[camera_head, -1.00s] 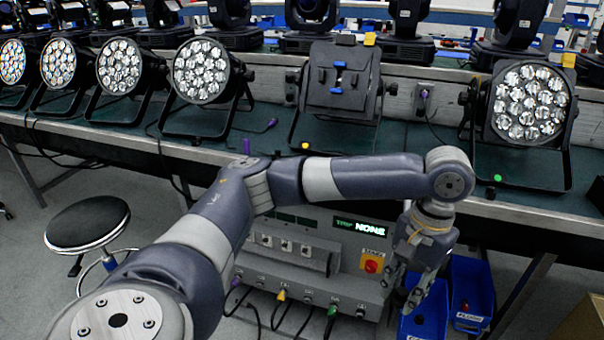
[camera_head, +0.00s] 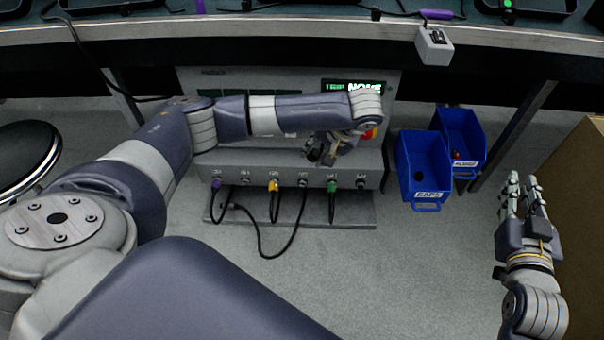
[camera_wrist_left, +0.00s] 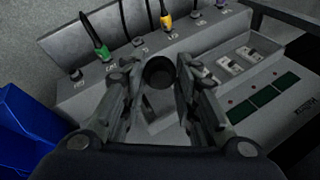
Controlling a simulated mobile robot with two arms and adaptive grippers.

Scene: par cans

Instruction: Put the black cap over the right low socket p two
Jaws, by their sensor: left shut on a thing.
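My left gripper (camera_head: 326,152) is shut on the black cap (camera_wrist_left: 160,73), which shows as a dark round thing between the fingertips in the left wrist view. It is above the front of the grey power box (camera_head: 290,160), over its row of low sockets. The far right low socket (camera_head: 361,183) has no plug; it also shows at the left in the left wrist view (camera_wrist_left: 77,74). The socket labels are too small to read surely. The cap is apart from the sockets. My right gripper (camera_head: 523,184) is open and empty at the right.
Purple (camera_head: 216,184), yellow (camera_head: 273,186) and green (camera_head: 332,187) plugs with black cables occupy other sockets. Blue bins (camera_head: 418,172) (camera_head: 461,140) stand right of the box. A cardboard box (camera_head: 585,220) is at far right. The bench edge (camera_head: 250,25) runs above.

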